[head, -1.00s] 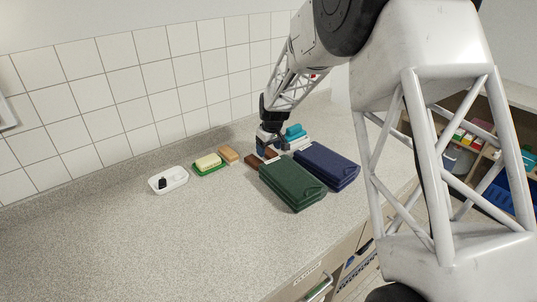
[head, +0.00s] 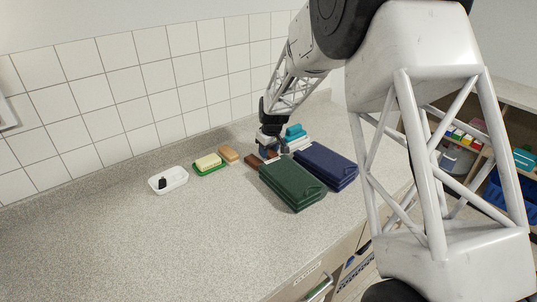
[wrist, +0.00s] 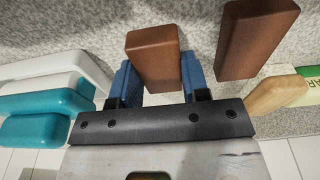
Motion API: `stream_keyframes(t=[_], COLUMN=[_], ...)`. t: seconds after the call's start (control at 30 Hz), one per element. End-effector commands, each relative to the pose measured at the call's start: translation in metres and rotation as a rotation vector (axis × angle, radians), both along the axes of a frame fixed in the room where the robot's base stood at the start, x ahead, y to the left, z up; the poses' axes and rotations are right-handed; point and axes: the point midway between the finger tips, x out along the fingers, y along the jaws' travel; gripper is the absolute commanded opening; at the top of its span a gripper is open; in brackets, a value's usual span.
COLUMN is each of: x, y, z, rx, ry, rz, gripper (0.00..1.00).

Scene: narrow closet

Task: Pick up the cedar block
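Two reddish-brown blocks lie on the counter; no label shows which is cedar. One brown block (wrist: 153,58) sits between my gripper's blue fingers in the wrist view, turned slightly against them. The other brown block (wrist: 256,38) lies apart to its right; it also shows in the head view (head: 252,160). A lighter tan block (head: 228,154) lies farther left, and part of it shows in the wrist view (wrist: 275,95). My gripper (wrist: 160,78) is down at counter level with its fingers close along the block's sides; whether they press on it is unclear.
A green case (head: 292,184) and a navy case (head: 326,166) lie in front of my gripper. Teal items (head: 294,132) stand just behind. A green tray with a yellow bar (head: 208,163) and a white dish (head: 168,180) are left. The front-left counter is clear.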

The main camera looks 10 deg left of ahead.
Motion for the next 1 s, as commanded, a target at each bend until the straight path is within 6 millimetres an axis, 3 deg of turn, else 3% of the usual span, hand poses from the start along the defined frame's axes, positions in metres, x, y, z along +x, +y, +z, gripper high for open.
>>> stream_keyframes(t=[0.03, 0.1, 0.53, 1.0], x=[0.000, 0.000, 0.000, 0.000], y=[0.000, 0.000, 0.000, 0.000], z=[0.000, 0.000, 0.009, 0.071], rx=[0.000, 0.000, 0.001, 0.001], ry=[0.000, 0.000, -0.002, -0.002], rz=[0.000, 0.000, 0.000, 0.000], gripper=[0.29, 0.19, 0.19, 0.19])
